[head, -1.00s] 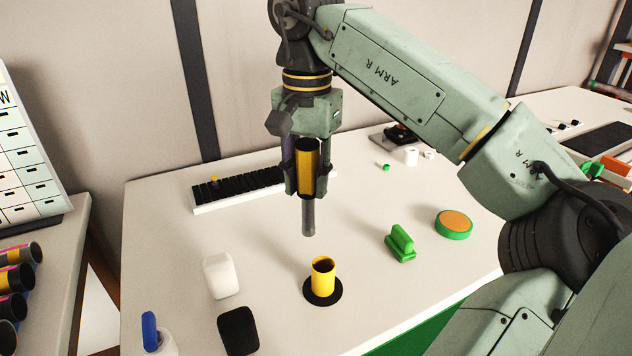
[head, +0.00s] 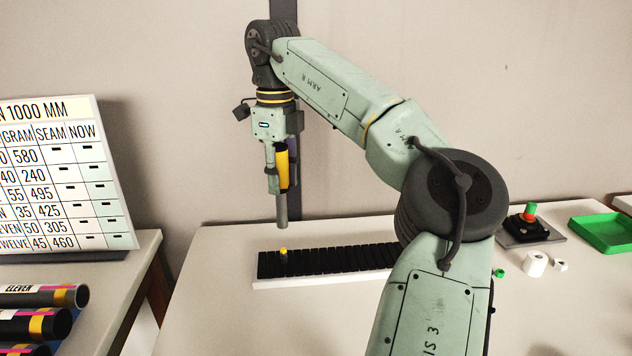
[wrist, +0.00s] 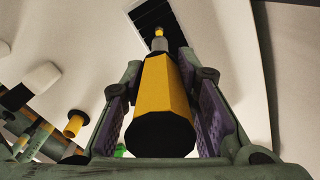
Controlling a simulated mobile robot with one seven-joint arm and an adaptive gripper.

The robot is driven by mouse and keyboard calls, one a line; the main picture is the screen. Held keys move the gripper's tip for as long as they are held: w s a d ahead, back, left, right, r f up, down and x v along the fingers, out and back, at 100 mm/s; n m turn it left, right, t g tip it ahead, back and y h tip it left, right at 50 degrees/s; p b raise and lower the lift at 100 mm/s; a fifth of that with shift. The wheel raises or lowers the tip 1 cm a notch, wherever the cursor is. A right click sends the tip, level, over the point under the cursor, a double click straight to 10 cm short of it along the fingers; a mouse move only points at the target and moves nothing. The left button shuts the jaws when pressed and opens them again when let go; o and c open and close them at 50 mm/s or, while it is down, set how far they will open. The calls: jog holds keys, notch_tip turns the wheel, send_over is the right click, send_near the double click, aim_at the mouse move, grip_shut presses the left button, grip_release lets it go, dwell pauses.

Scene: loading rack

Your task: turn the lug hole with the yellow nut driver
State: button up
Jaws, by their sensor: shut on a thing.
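My gripper (head: 279,184) is shut on the yellow nut driver (head: 282,164), whose grey shaft points straight down in the head view. In the wrist view the driver's yellow handle (wrist: 164,95), with a black end, sits between the two fingers. A small yellow peg (head: 283,254) stands on the black slatted strip near its left end, below the shaft tip in the head view, with a gap between them. In the wrist view the peg (wrist: 159,32) shows just beyond the shaft tip. I cannot make out a lug hole in either view.
The black slatted strip has a white base (head: 300,281) on the table. A yellow cup (wrist: 75,123) shows in the wrist view. A green tray (head: 604,234) and white rings (head: 535,264) are at the right. A chart board (head: 62,180) and tubes (head: 40,297) are at the left.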

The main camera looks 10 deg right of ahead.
aim_at(281, 220)
jog(key=shift+a+r, duration=0.1)
dwell(0.3)
jog(key=n, duration=0.6)
jog(key=shift+n, duration=0.3)
jog(key=n, duration=0.7)
jog(key=shift+n, duration=0.4)
jog(key=shift+f, duration=0.45)
jog(key=shift+f+b, duration=0.55)
jog(key=shift+f, duration=1.9)
